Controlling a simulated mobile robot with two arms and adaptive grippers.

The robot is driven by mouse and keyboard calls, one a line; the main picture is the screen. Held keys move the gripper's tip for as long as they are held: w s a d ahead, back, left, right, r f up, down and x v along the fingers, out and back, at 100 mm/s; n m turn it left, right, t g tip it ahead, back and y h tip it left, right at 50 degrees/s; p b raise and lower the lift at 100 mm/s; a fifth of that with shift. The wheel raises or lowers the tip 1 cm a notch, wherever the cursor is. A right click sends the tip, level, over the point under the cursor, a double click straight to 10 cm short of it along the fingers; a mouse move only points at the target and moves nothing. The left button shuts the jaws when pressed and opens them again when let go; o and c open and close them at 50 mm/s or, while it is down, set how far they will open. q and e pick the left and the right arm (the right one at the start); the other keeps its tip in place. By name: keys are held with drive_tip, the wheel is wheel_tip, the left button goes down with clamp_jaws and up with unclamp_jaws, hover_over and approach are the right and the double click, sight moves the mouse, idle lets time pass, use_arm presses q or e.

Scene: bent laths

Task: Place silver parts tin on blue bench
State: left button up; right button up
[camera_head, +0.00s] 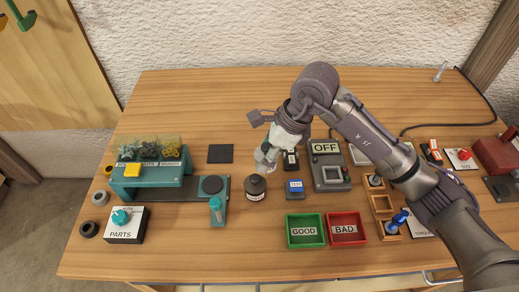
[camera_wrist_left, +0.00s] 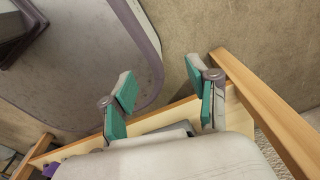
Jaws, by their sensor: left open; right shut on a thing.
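The blue-green bench (camera_head: 150,187) stands at the left of the wooden table. Three small bins of parts and a yellow block are on it. A small round silver-grey piece (camera_head: 100,198) lies left of the bench. My left gripper (camera_wrist_left: 160,88) shows in the left wrist view, open and empty, away from the table's objects.
A green GOOD tray (camera_head: 305,244) and a red BAD tray (camera_head: 347,242) are at the front. A PARTS box (camera_head: 126,237) stands front left. An OFF switch box (camera_head: 328,177) is right of my right gripper.

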drive_tip(key=w+f, duration=0.1)
drive_tip(key=w+a+f, duration=0.1)
drive_tip(key=w, duration=0.1)
drive_tip(key=w+a+f+p, duration=0.1)
drive_tip(key=w, duration=0.1)
drive_tip(key=shift+a, duration=0.1)
drive_tip(key=shift+w+a+f, duration=0.2)
drive_tip(key=shift+w+f, duration=0.15)
wheel_tip(320, 180, down, 4)
drive_tip(key=shift+r+p, duration=0.15)
drive_tip(key=shift+p, duration=0.55)
use_arm(q)
drive_tip(key=r, duration=0.1)
drive_tip(key=w+r, duration=0.1)
drive_tip(key=shift+w+r, duration=0.2)
drive_tip(key=shift+r, duration=0.15)
use_arm(e)
drive_tip(key=shift+f, duration=0.2)
drive_tip(key=shift+f, duration=0.1)
drive_tip(key=o, duration=1.2)
drive_tip(key=shift+c, duration=0.2)
use_arm(q)
drive_tip(key=shift+f, duration=0.15)
